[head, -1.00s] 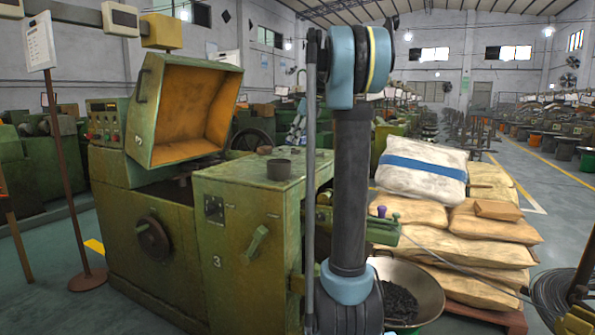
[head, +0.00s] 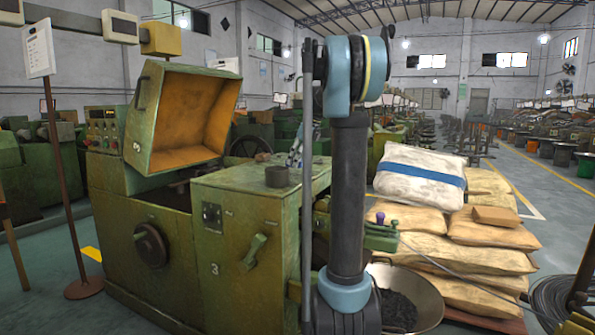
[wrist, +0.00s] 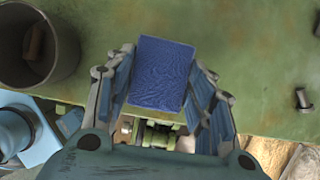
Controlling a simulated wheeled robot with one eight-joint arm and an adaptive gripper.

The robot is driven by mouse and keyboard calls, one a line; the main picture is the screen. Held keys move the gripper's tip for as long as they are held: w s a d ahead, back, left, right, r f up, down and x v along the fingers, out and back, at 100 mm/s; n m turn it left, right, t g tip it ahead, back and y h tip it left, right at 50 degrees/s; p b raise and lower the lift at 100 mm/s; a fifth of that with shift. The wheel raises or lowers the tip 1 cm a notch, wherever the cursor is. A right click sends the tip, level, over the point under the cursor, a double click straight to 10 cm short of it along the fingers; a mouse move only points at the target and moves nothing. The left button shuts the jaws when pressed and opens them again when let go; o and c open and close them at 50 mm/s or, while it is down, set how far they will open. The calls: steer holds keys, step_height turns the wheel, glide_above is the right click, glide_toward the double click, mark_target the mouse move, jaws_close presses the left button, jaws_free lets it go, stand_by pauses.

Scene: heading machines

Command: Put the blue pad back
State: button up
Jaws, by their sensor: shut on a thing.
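The blue pad (wrist: 162,72) shows in the wrist view as a textured blue block. My gripper (wrist: 160,60) is shut on it, with one finger along each side. The pad is above the green machine top (wrist: 245,50), near its edge; I cannot tell whether it touches the surface. The pad cannot be made out there.
A dark round cup (head: 277,176) stands on the machine top; it also shows in the wrist view (wrist: 68,50). A small metal bolt (wrist: 303,98) is at the right. Stacked sacks (head: 425,175) and a metal bowl (head: 435,298) stand right of the machine.

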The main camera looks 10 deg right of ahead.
steer(key=shift+f, duration=1.8)
steer(key=shift+s+f, duration=0.15)
steer(key=shift+f, duration=0.05)
steer(key=o, duration=1.1)
steer(key=shift+f, duration=0.1)
